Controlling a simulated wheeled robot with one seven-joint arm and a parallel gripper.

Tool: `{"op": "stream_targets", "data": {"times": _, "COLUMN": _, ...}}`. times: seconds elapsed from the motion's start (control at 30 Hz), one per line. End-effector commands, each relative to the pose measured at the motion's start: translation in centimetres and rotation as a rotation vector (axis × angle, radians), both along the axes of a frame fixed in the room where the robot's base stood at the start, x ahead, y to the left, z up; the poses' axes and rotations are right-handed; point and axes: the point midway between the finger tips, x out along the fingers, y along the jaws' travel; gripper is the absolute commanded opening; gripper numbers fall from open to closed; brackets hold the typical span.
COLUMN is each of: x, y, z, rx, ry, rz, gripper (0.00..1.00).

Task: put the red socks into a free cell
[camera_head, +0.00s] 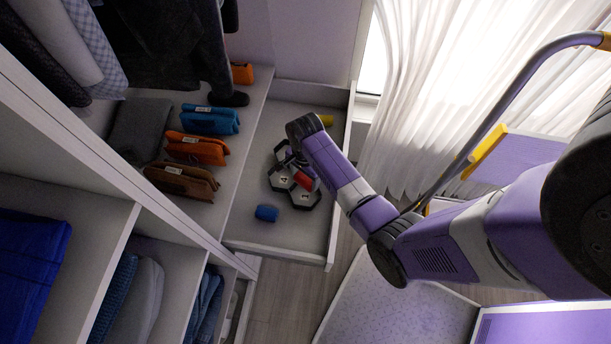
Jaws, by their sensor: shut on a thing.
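The red socks (305,181) are a small red roll low over the open drawer, at the end of my arm. My gripper (294,165) is shut on them; its fingers are small and partly hidden by my wrist. Under and around them is a dark organizer of hexagonal cells (315,203) on the drawer floor. The front cell and the left cell look empty of socks. The far cells are partly hidden by my gripper and wrist. I cannot tell whether the socks touch the organizer.
The pale drawer (288,250) has raised walls. Hanging clothes are above; a curtain (440,90) is at right.

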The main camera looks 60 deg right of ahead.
Motion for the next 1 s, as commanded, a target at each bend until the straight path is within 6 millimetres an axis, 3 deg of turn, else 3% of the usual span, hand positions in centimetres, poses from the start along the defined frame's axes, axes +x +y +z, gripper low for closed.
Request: {"op": "stream_targets", "data": {"times": 1.0, "x": 0.0, "y": 0.0, "z": -5.6, "rx": 0.0, "ry": 0.0, "rz": 0.0, "gripper": 0.26}}
